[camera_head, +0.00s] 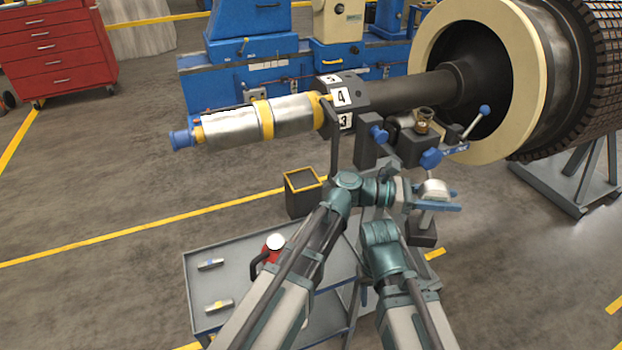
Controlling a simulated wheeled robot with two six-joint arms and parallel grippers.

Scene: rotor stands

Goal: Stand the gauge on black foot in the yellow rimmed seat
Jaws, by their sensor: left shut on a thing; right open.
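The gauge (436,187) has a pale, silvery round head, a thin stem below it and a black foot (421,236). It hangs to the right of my arms. My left gripper (440,207), with blue fingers, is shut on it just below the head. The yellow rimmed seat (290,192) is a dark open-topped box with a yellow rim. It stands left of my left arm's elbow, behind the cart, and looks empty. My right arm's upper joint shows near the middle, but I cannot make out its gripper.
A grey cart (230,265) holds small silver blocks and a red can (268,255) with a white top. A silver cylinder (230,127) with yellow bands joins a dark shaft (410,92) above. Stand clamps with blue knobs (431,158) are close above the gauge.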

